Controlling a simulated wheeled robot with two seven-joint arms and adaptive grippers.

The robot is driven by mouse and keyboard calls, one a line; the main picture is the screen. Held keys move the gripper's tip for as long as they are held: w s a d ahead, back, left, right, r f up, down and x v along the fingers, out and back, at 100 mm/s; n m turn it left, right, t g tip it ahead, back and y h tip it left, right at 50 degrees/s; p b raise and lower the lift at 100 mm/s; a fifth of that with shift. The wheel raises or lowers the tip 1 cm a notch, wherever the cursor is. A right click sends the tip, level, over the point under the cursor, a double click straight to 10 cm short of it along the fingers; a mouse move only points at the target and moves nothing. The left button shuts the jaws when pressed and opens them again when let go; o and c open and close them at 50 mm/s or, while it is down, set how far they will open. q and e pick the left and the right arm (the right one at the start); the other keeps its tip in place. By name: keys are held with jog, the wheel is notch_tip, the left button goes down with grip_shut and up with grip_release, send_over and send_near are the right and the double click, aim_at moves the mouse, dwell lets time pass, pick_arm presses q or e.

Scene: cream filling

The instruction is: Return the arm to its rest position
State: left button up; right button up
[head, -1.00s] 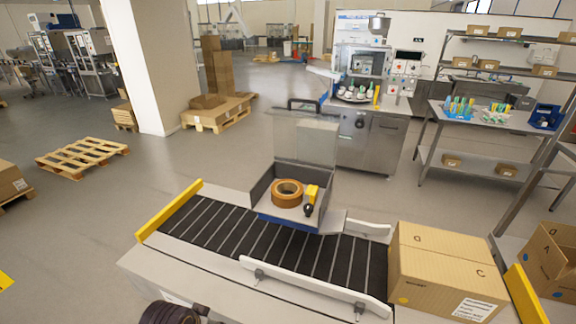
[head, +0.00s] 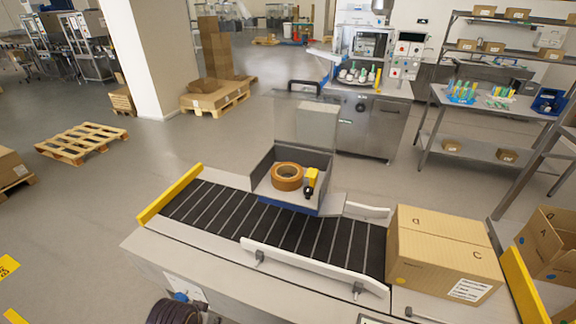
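Neither of my grippers nor my arms shows in the head view, so their pose and whether they hold anything is hidden. A conveyor with a black slatted belt (head: 207,209) runs across the front. Behind its middle is an open grey tray (head: 258,178) with a brown tape roll (head: 287,176) and a yellow and black tool (head: 311,182) in it. A closed cardboard box (head: 440,250) stands at the belt's right end.
White guide rails (head: 315,266) and a yellow end bar (head: 170,194) edge the conveyor. An open carton (head: 548,247) stands at right. A steel bench (head: 490,108) and machine cabinet (head: 372,127) are behind. Floor at left is clear around a wooden pallet (head: 82,145).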

pick_arm(q)
jog(key=s+f+g+b, duration=0.1)
jog(key=s+f, duration=0.2)
jog(key=f, duration=1.3)
jog(key=s+f+b, duration=0.1)
jog(key=s+f, duration=0.2)
jog(key=f, duration=1.4)
jog(key=s+a+f+b, duration=0.1)
jog(key=s+a+f, duration=0.1)
jog(key=s+f, duration=0.7)
jog(key=s+a+f+g, duration=0.1)
jog(key=s+a+f, duration=0.1)
jog(key=s+f, duration=0.7)
jog(key=shift+s+a+f+b, duration=0.2)
jog(key=shift+s+b, duration=0.15)
jog(key=shift+s, duration=0.75)
pick_arm(e)
notch_tip(320, 180, down, 4)
jog(key=shift+r, duration=0.15)
pick_arm(q)
jog(key=shift+s, duration=0.1)
